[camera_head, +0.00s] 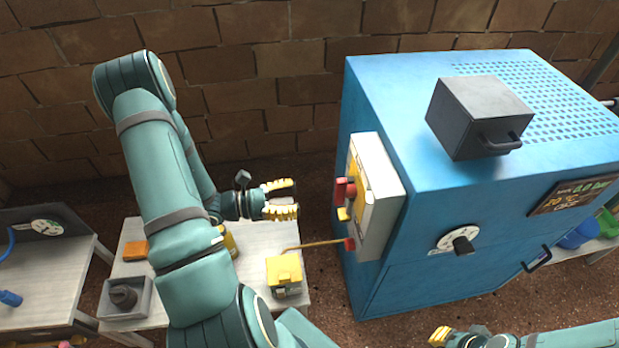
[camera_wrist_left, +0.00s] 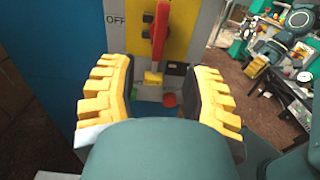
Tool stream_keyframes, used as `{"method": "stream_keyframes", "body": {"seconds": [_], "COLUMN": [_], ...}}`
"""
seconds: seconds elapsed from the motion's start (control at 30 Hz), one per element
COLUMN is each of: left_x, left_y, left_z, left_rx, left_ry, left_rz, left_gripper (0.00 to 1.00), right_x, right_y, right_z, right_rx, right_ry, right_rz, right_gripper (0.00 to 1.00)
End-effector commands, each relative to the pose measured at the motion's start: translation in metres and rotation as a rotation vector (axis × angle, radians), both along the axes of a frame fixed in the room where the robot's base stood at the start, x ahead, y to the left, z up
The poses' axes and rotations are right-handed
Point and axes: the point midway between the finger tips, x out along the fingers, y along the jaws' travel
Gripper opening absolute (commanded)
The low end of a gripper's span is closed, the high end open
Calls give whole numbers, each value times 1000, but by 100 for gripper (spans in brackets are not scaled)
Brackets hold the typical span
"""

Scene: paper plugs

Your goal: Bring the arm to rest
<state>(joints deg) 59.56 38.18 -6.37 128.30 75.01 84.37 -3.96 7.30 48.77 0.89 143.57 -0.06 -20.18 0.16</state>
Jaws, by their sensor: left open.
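My left gripper (camera_head: 293,198) is open with its yellow fingers apart and nothing between them. It hangs above the white table, to the left of the switch panel (camera_head: 382,210) and apart from it. In the left wrist view my left gripper (camera_wrist_left: 160,92) frames the yellow panel face, with a red lever (camera_wrist_left: 159,32) and a yellow piece (camera_wrist_left: 153,80) beyond the fingers. The lever also shows in the head view (camera_head: 344,190). My right gripper (camera_head: 440,336) shows only partly at the bottom edge; its opening is unclear.
The blue cabinet (camera_head: 400,240) carries the panel on its left side and a dark box (camera_head: 478,118) on top. A grey tray (camera_head: 139,300) lies left.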

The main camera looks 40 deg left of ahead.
Motion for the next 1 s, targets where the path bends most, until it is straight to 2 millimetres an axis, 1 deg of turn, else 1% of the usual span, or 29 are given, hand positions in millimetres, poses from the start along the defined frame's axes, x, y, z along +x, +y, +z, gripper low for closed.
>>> {"method": "stream_keyframes", "body": {"seconds": [0.2,0.27,0.37,0.47,0.5,0.57,0.6,0.7,0.8,0.87,0.93,1.0], "left_x": [0,0,0,-6,-12,-25,-35,-58,-75,-79,-78,-71], "left_y": [0,-4,-24,-67,-87,-115,-132,-161,-176,-181,-187,-192], "left_z": [0,-1,-9,-27,-37,-52,-63,-87,-110,-122,-134,-144], "left_rx": [0,3,26,99,146,234,304,494,711,847,1010,1172], "left_ry": [0,5,35,98,125,157,170,168,115,57,-36,-155], "left_rz": [-1,-12,-90,-272,-367,-520,-622,-859,-1067,-1175,-1280,-1361], "left_gripper": [48,48,48,48,48,48,48,48,48,48,48,48], "right_x": [0,0,0,0,0,0,0,0,0,0,0,0], "right_y": [0,0,0,0,0,0,0,0,0,0,0,0], "right_z": [0,0,0,0,0,0,0,0,0,0,0,0], "right_rx": [0,0,0,0,0,0,0,0,0,0,0,0], "right_ry": [0,0,0,0,0,0,0,0,0,0,0,0], "right_rz": [0,0,0,0,0,0,0,0,0,0,0,0], "right_gripper": [0,0,0,0,0,0,0,0,0,0,0,0]}}
